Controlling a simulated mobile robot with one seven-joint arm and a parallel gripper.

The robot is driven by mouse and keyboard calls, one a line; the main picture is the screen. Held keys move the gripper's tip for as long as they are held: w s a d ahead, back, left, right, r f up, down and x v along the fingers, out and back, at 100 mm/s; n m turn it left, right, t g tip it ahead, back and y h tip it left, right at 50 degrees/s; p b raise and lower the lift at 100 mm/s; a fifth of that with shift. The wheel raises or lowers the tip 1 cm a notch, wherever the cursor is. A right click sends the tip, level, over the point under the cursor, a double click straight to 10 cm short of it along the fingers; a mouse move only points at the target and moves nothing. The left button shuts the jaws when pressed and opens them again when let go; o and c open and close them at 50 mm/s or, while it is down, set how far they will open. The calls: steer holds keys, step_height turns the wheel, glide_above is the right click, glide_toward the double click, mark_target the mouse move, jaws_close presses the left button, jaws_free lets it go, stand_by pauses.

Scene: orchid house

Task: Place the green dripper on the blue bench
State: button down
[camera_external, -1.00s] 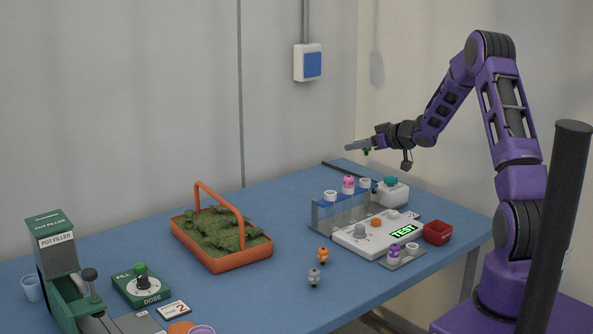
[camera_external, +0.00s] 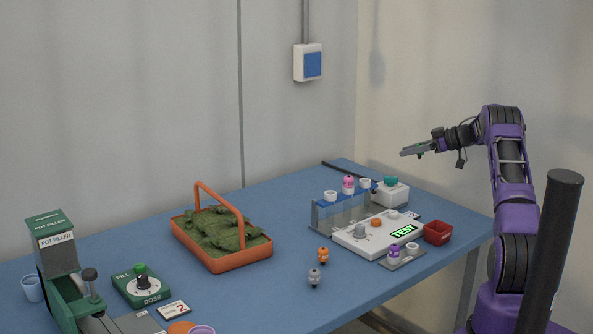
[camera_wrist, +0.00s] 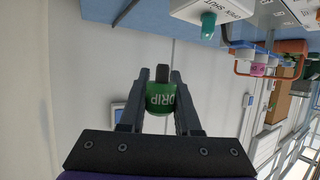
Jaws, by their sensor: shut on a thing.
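The green dripper (camera_wrist: 161,101), marked DRIP, is between the two fingers of my gripper (camera_wrist: 162,78) in the wrist view. My gripper is shut on it. In the external view my gripper (camera_external: 408,152) is raised in the air past the right back side of the blue bench (camera_external: 300,210). The dripper is too small there to make out clearly. The bench also shows at the top of the wrist view (camera_wrist: 145,14), apart from the dripper.
A white box with a green knob (camera_external: 391,182) stands at the bench's back right, near a tube rack (camera_external: 345,211) and a tester (camera_external: 362,238). A red pot (camera_external: 437,233) is at the right edge. An orange basket (camera_external: 220,262) stands mid-bench. Bare bench lies left of the rack.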

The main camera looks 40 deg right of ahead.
mark_target(420, 199)
steer(key=shift+n+y, duration=0.4)
steer(key=shift+s+d+f+b, duration=0.45)
steer(key=shift+s+f, duration=0.1)
steer(key=shift+f, duration=1.6)
steer(key=shift+s+d+f+b, duration=0.3)
steer(key=shift+s+d+f, duration=0.2)
steer(key=shift+f, duration=1.7)
steer(key=shift+s+d+f+b, duration=0.4)
steer(key=shift+s+f, duration=0.2)
steer(key=shift+f, duration=1.55)
steer(key=shift+f, duration=0.25)
steer(key=c, duration=0.6)
jaws_free()
steer(key=shift+r, duration=0.1)
steer(key=shift+r, duration=0.1)
